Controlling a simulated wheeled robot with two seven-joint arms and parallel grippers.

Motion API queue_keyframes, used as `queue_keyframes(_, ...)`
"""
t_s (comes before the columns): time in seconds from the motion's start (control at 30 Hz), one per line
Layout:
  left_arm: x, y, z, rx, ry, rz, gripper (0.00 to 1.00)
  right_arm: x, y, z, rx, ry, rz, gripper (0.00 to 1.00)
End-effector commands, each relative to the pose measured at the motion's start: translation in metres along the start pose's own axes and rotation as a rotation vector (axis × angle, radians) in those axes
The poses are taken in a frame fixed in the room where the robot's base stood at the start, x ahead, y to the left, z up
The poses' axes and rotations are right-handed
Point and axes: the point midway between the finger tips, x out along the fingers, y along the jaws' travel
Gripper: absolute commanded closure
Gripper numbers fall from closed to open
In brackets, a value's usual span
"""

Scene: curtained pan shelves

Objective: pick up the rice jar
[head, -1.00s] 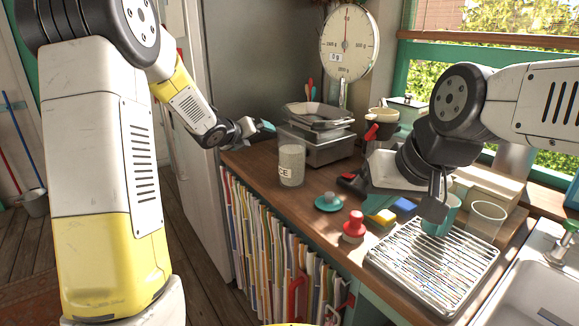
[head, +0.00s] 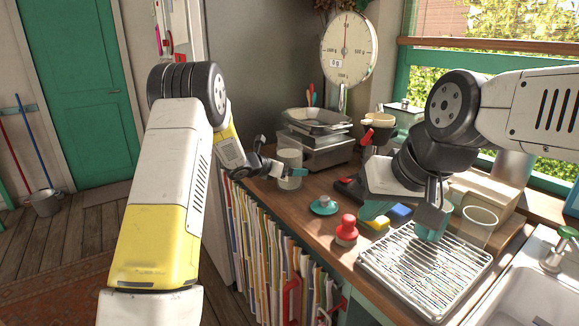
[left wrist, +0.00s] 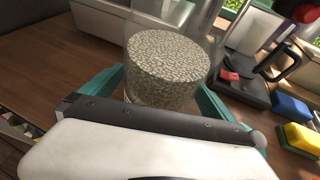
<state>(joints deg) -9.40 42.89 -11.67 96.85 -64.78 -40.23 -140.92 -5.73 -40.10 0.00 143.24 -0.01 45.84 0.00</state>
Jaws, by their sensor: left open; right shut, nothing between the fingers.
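The rice jar (head: 290,158) is a clear glass jar standing on the wooden counter in front of the scale. My right gripper (head: 432,216) is shut and empty over the wire drying rack.
A kitchen scale (head: 318,145) stands just behind the jar. A teal lid-like disc (head: 324,207), a red-handled stamp (head: 346,230), and yellow (head: 377,221) and blue (head: 400,213) sponges lie to the right. The drying rack (head: 400,262) and sink (head: 535,295) are farther right.

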Motion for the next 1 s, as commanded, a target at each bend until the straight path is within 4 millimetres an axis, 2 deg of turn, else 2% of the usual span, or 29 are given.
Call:
queue_keyframes(0.1,0.0074,0.0,0.0001,-0.001,-0.001,0.0,0.0,0.0,0.0,0.0,0.0,0.0,0.0,1.0)
queue_keyframes(0.3,0.0074,0.0001,0.0003,-0.002,-0.001,0.001,0.0,0.0,0.0,0.0,0.0,0.0,0.0,1.0)
queue_keyframes(0.73,0.007,0.0002,0.0001,-0.002,0.0,0.001,0.84,-0.0001,0.0,0.0,0.0,0.0,0.0,1.0)
queue_keyframes(0.77,0.0067,0.0003,0.0041,-0.001,-0.007,0.001,0.88,-0.0001,0.0,0.0,0.0,0.0,0.0,1.0)
queue_keyframes(1.0,0.0065,0.0004,0.0045,-0.001,-0.007,0.001,0.88,0.0,0.0,0.0,0.0,0.0,0.0,1.0)
